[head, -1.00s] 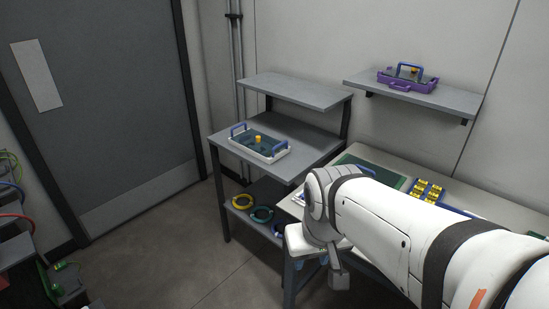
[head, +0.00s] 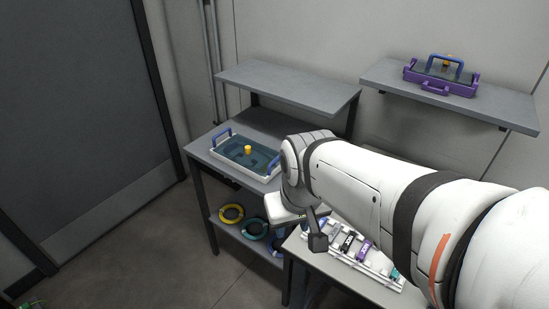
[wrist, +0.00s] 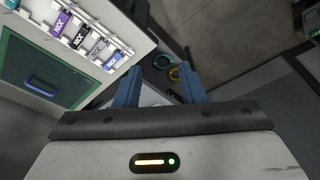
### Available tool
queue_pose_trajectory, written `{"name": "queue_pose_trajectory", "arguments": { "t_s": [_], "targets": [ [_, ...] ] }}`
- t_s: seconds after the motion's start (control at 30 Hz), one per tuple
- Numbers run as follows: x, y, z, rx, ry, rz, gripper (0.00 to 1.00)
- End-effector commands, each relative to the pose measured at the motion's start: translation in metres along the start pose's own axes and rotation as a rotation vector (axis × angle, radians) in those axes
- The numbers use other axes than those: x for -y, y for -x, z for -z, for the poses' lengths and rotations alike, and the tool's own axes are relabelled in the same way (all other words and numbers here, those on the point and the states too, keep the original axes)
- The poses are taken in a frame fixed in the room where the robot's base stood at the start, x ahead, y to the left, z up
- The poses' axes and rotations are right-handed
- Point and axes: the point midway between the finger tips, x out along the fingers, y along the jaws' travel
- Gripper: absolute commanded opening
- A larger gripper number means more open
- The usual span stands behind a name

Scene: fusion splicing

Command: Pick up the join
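I cannot pick out the join in any view; it may be hidden or too small to tell. My gripper (wrist: 159,85) shows in the wrist view as two blue fingers standing apart, with nothing between them but the background.
A white tray (head: 216,152) with blue handles and a yellow knob stands on the grey shelf unit (head: 290,85). Yellow (head: 231,213) and teal (head: 255,228) coils lie on its lower shelf. A purple tray (head: 440,82) sits on the wall shelf (head: 455,105).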

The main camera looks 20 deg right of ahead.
Motion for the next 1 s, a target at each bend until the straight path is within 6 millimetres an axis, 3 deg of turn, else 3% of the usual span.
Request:
{"name": "queue_pose_trajectory", "arguments": {
  "t_s": [0.27, 0.47, 0.7, 1.0],
  "targets": [
    [-0.002, -0.001, 0.003, 0.006, -0.017, -0.001, 0.42],
    [-0.026, -0.016, 0.032, 0.056, -0.200, -0.017, 0.42],
    [-0.069, -0.066, 0.075, 0.142, -0.568, -0.054, 0.42],
    [-0.110, -0.121, 0.092, 0.202, -0.871, -0.093, 0.42]
  ]
}}
